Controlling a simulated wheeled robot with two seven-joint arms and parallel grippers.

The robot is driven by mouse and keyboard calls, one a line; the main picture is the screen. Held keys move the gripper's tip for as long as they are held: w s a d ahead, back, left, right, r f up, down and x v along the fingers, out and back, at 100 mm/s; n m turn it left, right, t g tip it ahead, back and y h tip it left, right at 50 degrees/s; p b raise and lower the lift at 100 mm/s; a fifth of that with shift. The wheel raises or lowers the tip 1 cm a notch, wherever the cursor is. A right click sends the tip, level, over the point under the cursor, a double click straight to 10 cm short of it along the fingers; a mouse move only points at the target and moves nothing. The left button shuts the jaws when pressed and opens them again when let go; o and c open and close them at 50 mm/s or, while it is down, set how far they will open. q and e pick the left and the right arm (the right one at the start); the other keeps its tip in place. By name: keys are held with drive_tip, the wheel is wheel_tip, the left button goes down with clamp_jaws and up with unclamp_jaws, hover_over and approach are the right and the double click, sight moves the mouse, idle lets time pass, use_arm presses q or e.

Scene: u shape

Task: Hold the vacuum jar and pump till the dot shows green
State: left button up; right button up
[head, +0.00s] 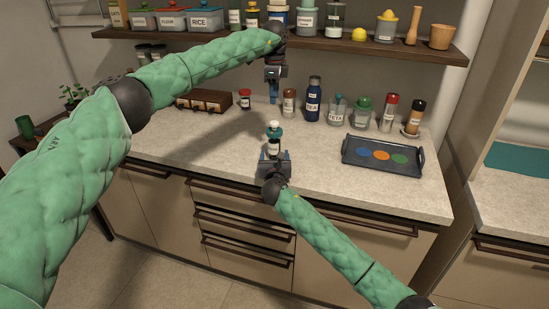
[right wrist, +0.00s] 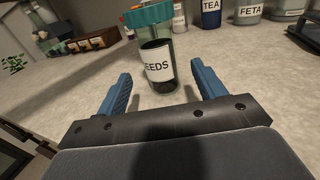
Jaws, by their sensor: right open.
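The vacuum jar (head: 273,147) is a clear jar with dark contents, a teal lid and a white knob on top. It stands upright on the counter. In the right wrist view the jar (right wrist: 158,65) shows a white label, partly readable as "EEDS". My right gripper (head: 273,157) is open, its blue fingers (right wrist: 160,88) spread low at either side of the jar's near side, with gaps to the glass. My left gripper (head: 274,99) points down above and behind the jar, clear of it; its fingers look close together, possibly seen edge-on. I see no coloured dot on the lid.
A dark tray (head: 383,171) with blue, orange and green discs lies to the right. A row of jars and a TEA bottle (head: 313,100) stands behind. A wooden box (head: 204,101) is back left. A shelf (head: 320,45) hangs above. Counter around the jar is clear.

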sight(274, 149)
drive_tip(key=shift+w, duration=3.55)
drive_tip(key=c, duration=1.4)
drive_tip(key=shift+o, duration=0.2)
